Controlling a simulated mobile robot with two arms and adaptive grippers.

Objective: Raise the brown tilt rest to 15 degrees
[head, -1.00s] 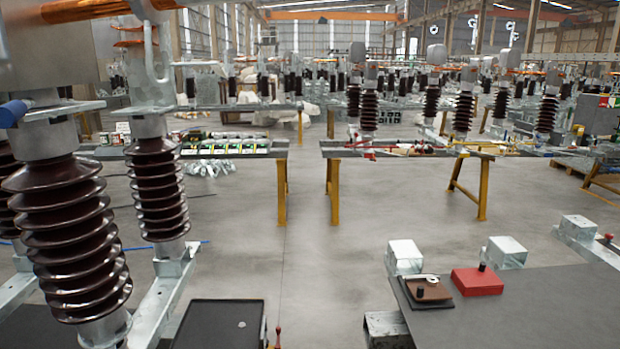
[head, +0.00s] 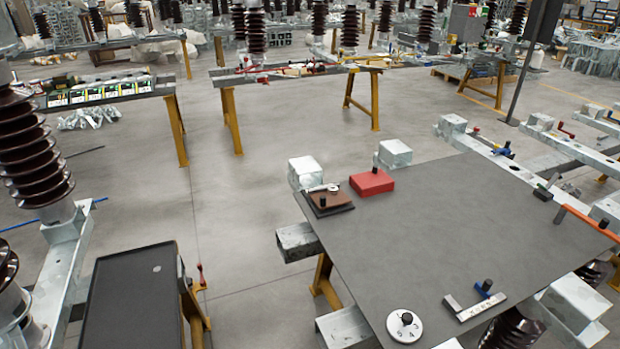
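The brown tilt rest (head: 328,199) lies at the far left corner of the dark grey table top (head: 450,225). It looks like a brown plate, nearly flat, on a dark base. A black knob stands on it, and a pale ring-shaped part lies at its back edge. Its exact tilt angle is too small to read. Neither of my grippers is in view.
A red block (head: 371,183) with a black knob sits just right of the rest. A white numbered dial (head: 404,325) and an L-shaped metal piece (head: 474,306) lie near the front edge. A black tray table (head: 130,300) stands at left, with open floor between.

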